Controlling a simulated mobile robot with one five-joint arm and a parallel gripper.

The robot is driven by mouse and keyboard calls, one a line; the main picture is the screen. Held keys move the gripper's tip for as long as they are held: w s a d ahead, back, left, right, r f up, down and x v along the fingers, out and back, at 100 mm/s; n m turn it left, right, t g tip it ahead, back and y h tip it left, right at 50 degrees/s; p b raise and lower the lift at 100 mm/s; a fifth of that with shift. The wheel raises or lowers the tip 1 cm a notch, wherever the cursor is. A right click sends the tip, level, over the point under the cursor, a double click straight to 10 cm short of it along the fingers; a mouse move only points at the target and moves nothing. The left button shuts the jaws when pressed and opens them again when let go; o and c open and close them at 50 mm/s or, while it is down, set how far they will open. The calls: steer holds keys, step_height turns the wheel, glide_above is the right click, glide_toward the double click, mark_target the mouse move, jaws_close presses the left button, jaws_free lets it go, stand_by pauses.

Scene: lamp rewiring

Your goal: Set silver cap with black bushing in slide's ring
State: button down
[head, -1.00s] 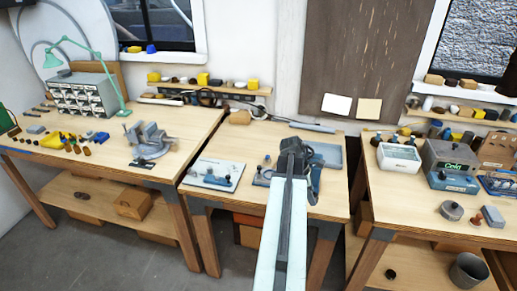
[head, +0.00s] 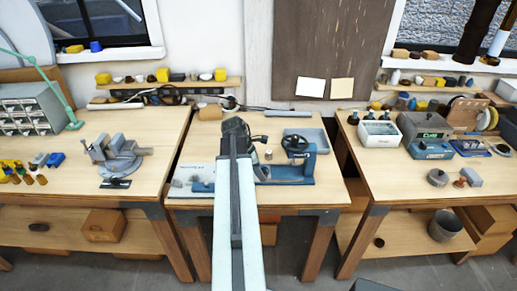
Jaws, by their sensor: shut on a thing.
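My gripper (head: 234,128) is a dark shape at the end of my pale arm, over the middle bench. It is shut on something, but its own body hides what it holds. A blue fixture (head: 298,172) with a black handwheel (head: 295,143) lies on the middle bench, just right of my gripper. My arm covers part of its left side. A small silver, dark-topped piece (head: 268,154) shows between my gripper and the handwheel; I cannot tell whether it stands on the bench or on the fixture. I cannot make out the slide's ring or identify the silver cap with black bushing.
A blue-grey tray (head: 318,133) lies behind the fixture. A white board (head: 187,178) lies at the bench's front left, partly behind my arm. A vise (head: 121,155) stands on the left bench. The right bench holds boxes, including a blue one (head: 431,152).

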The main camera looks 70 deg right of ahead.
steer(key=w+d+r+n+h+p, duration=0.1)
steer(key=w+d+r+n+p, duration=0.2)
steer(key=d, duration=0.5)
steer(key=shift+w+d+r+t, duration=0.2)
steer(key=shift+w+d+t, duration=0.1)
steer(key=shift+t, duration=0.1)
step_height(320, 180, down, 9)
steer(key=b, duration=0.9)
steer(key=shift+f, duration=0.1)
steer(key=c, duration=0.8)
jaws_free()
steer(key=shift+c, duration=0.2)
